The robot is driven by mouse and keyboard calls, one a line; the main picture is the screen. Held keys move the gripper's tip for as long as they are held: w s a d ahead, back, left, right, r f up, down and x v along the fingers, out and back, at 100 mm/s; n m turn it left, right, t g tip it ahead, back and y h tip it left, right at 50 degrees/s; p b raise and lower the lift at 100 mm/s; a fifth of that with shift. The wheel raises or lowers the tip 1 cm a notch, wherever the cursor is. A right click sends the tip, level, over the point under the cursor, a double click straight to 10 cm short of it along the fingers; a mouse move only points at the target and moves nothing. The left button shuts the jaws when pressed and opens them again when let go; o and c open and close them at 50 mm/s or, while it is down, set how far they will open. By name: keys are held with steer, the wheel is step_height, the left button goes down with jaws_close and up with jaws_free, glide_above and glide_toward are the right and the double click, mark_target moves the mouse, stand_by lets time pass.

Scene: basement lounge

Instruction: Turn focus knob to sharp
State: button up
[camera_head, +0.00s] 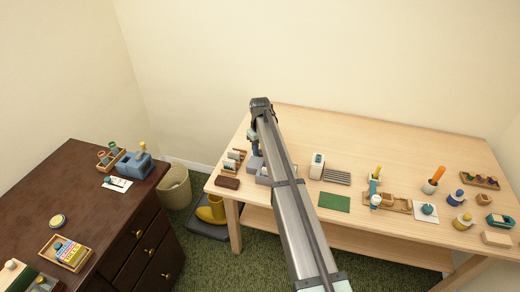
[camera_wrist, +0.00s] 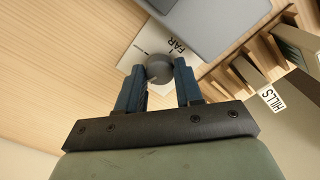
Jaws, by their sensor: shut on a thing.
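In the wrist view, the focus knob (camera_wrist: 160,68) is a small round grey knob with a thin mark on its face. It sits at a white label plate (camera_wrist: 150,42) that reads "FAR" on its right part; the rest of the plate's text is hidden or too small to read. My gripper (camera_wrist: 160,77) has its two blue fingers on either side of the knob and is shut on it. In the head view my arm covers most of the grey device (camera_head: 262,180) near the table's left end, and the knob cannot be made out there.
In the wrist view, a grey housing (camera_wrist: 205,12) lies beyond the knob. The table's back is clear.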

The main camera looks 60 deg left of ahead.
steer(key=shift+m, duration=0.4)
steer(key=m, duration=1)
steer(key=shift+m, duration=1.9)
steer(key=o, duration=1)
steer(key=shift+o, duration=0.2)
